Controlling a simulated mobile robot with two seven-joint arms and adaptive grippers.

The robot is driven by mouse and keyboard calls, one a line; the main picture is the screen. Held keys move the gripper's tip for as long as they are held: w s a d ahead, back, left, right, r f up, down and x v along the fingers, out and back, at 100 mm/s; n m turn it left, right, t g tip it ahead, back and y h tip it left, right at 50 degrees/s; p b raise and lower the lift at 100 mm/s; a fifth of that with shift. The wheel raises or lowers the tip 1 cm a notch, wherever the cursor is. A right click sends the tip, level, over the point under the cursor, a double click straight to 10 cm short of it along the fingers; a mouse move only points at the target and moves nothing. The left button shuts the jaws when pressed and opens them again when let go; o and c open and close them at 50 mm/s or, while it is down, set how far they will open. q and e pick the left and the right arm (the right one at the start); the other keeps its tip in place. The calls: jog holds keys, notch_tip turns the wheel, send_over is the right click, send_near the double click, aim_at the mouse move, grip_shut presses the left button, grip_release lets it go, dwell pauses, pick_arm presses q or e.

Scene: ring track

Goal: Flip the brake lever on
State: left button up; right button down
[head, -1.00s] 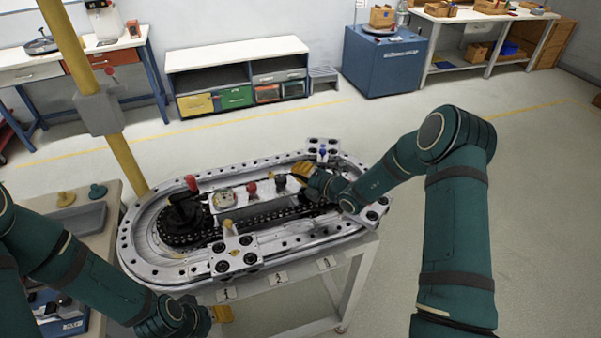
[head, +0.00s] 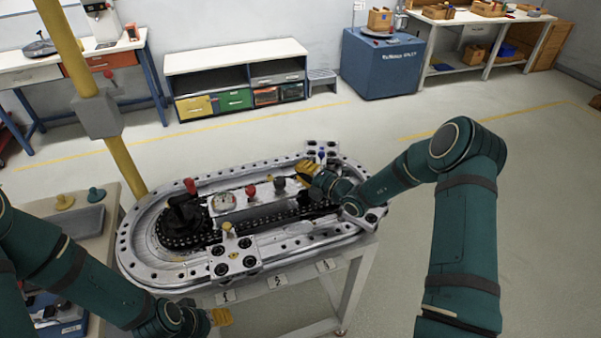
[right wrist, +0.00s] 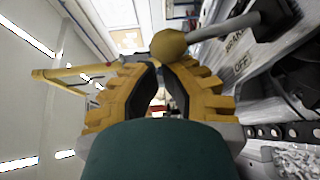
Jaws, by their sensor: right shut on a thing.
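The brake lever has a grey rod and a tan ball knob (right wrist: 168,45) in the right wrist view. Its rod runs right to a dark pivot beside the words BRAKE and OFF on the panel (right wrist: 243,68). My right gripper (right wrist: 153,64) has its yellow fingertips together right at the knob, shut on the lever; the exact contact is hard to see. In the head view the right gripper (head: 306,169) is at the ring track's far side, beside the dark lever pivot (head: 279,183). My left gripper (head: 221,316) is low at the near side, mostly hidden by its arm.
The oval ring track (head: 135,255) stands on a light table. A red knob (head: 251,190), a gauge (head: 223,201) and a black handle (head: 183,212) are on it. A side bench with a grey tray (head: 85,222) is at left, next to a yellow post (head: 125,165).

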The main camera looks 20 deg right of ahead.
jog(key=shift+d+r+m+t+y, duration=0.15)
jog(key=shift+d+r+m+t, duration=0.1)
jog(key=shift+d+m, duration=0.25)
jog(key=shift+d+r+m+t+y, duration=0.15)
jog(key=shift+d+m+t, duration=0.15)
jog(key=shift+m, duration=0.2)
jog(key=shift+d+r+p, duration=0.2)
jog(key=shift+d+p, duration=0.05)
jog(key=shift+d, duration=0.25)
jog(key=shift+d+r+p, duration=0.15)
jog(key=shift+d+p, duration=0.1)
jog(key=shift+d, duration=0.25)
jog(key=shift+d+m+t, duration=0.25)
jog(key=shift+d+m, duration=0.25)
jog(key=shift+m, duration=0.1)
jog(key=shift+w+d, duration=0.15)
jog(key=shift+d, duration=0.7)
jog(key=shift+d+f, duration=0.1)
jog(key=shift+d, duration=0.15)
notch_tip(320, 180, up, 10)
jog(key=shift+a, duration=0.2)
